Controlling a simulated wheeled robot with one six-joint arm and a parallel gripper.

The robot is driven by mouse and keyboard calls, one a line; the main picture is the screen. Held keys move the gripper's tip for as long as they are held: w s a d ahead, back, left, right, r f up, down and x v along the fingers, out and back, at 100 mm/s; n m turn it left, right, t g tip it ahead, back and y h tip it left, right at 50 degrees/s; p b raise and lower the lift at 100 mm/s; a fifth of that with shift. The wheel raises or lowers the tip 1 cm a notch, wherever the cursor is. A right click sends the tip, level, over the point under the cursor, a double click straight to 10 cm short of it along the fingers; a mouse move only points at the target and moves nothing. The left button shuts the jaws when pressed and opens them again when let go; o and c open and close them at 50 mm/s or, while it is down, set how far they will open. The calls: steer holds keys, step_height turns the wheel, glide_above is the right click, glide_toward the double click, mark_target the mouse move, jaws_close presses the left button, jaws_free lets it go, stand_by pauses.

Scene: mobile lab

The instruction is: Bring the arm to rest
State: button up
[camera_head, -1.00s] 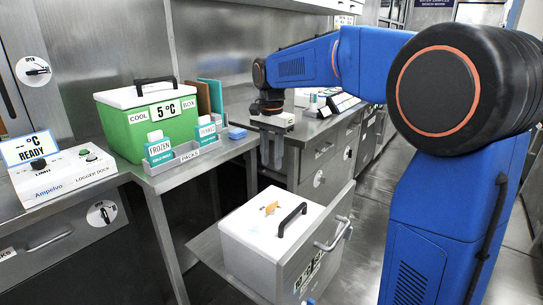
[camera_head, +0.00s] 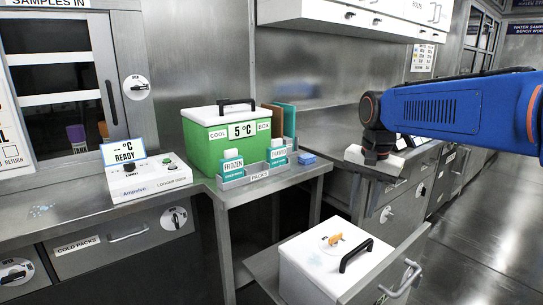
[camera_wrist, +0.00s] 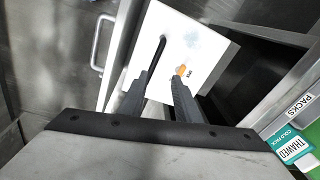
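My gripper (camera_wrist: 163,78) points down with its two dark fingers apart and nothing between them. In the head view my gripper (camera_head: 369,200) hangs from the blue arm at the right, in front of the steel drawer fronts. In the wrist view the fingertips overlap the view of the white-lidded box (camera_wrist: 205,45) beyond them. I cannot tell the exact gap, but nothing is held. The head view shows that white box (camera_head: 310,265) at the lower right, its lid closed, with a black handle and an orange piece on top.
The white box sits in a pulled-out drawer (camera_head: 262,276) jutting into the aisle. A green cool box (camera_head: 205,148) and a cold-pack rack (camera_head: 262,176) stand on the bench. A logger dock (camera_head: 145,180) is to their left. The floor at the right (camera_head: 475,220) is clear.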

steer(key=s+d+f+n+t, duration=0.1)
steer(key=s+f+n, duration=0.3)
steer(key=s, duration=0.7)
steer(key=s+d+f+n+t, duration=0.2)
steer(key=s+f, duration=0.5)
steer(key=s, duration=0.5)
steer(key=shift+d+f+n, duration=0.3)
steer(key=shift+d+n, duration=0.15)
steer(key=shift+n, duration=0.45)
